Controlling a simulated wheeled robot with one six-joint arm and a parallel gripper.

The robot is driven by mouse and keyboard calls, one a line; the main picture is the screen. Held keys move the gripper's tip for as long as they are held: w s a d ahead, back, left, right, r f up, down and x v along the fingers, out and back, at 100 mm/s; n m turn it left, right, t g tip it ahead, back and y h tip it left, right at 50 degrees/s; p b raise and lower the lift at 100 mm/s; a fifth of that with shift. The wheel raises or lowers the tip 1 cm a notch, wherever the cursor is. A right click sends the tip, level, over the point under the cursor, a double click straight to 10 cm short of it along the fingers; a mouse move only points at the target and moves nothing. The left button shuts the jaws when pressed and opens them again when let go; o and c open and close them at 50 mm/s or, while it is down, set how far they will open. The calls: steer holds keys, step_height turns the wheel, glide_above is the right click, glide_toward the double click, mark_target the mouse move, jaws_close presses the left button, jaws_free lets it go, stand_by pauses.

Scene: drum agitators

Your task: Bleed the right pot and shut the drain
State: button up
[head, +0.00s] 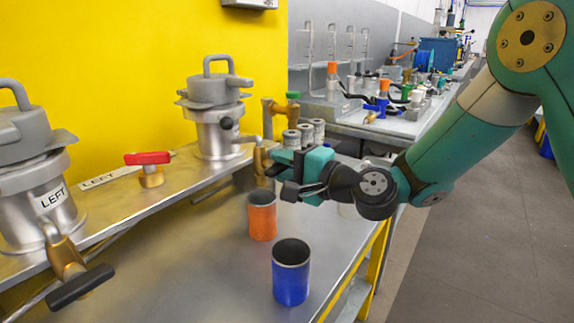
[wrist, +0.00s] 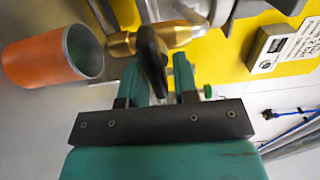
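The right pot (head: 213,135) is a grey metal vessel with a clamped lid and top handle, on the ledge by the yellow wall. Its brass drain valve (head: 262,160) is partly hidden by my gripper (head: 284,178). In the wrist view the brass valve (wrist: 172,36) has a black lever (wrist: 152,62) reaching down between my gripper's fingers (wrist: 166,75). The lever overlaps the left finger, and a gap shows before the right one, so the gripper looks open around it. An orange cup (head: 262,217) stands on the bench below, beside the valve in the wrist view (wrist: 38,62).
The left pot (head: 30,190), labelled LEFT, has its own brass valve with a black lever (head: 80,287). A red-handled brass valve (head: 150,170) sits between the pots. A blue cup (head: 290,272) stands nearer on the bench. Several grey cylinders (head: 308,130) stand behind my gripper.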

steer(key=shift+o, duration=0.7)
steer(key=shift+d, duration=0.1)
steer(key=shift+d, duration=0.15)
steer(key=b+v, duration=0.8)
steer(key=v, duration=0.9)
steer(key=shift+s, duration=0.1)
